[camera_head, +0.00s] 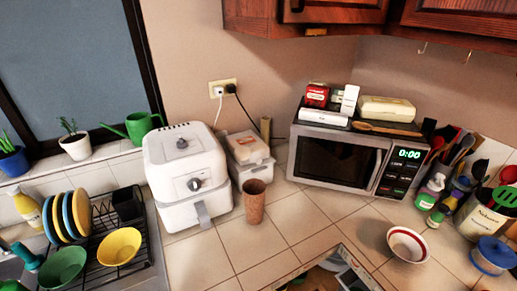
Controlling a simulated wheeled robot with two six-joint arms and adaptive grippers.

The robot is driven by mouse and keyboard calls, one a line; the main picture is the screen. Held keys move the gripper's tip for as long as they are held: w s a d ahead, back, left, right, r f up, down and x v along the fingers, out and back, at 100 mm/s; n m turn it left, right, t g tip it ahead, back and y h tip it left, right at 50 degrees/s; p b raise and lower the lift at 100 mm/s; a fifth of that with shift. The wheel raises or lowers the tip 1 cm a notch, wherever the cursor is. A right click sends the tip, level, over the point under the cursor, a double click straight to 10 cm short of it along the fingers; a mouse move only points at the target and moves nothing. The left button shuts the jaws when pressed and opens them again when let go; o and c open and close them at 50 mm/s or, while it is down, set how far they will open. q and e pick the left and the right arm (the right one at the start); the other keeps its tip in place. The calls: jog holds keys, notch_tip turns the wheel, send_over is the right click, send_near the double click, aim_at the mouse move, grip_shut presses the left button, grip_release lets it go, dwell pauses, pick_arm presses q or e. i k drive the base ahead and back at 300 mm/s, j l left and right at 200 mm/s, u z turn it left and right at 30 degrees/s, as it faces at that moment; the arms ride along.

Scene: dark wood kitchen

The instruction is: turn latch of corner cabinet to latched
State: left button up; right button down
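The dark red-brown wooden wall cabinet (255,22) hangs in the corner at the top of the head view. Only its lower part shows; the rest is cut off by the top edge. A small light-brown piece (316,32) sits at its bottom edge and may be the latch. It is too small for me to tell whether it is turned to latched. A dark pull (297,6) shows on the door just above it. Neither of my grippers is in view.
Below the cabinet stand a silver microwave (335,158) with boxes on top and a white air fryer (186,175). A brown cup (254,201), a bowl (407,244) and a dish rack (100,262) are on the tiled counter. An opening (330,270) shows at the front.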

aim_at(319, 31)
jog(key=z, duration=1.1)
jog(key=i+l+z, duration=0.1)
jog(key=l+z, duration=0.2)
jog(key=i+l+z, duration=0.15)
jog(key=l+z, duration=0.15)
jog(key=l, duration=0.2)
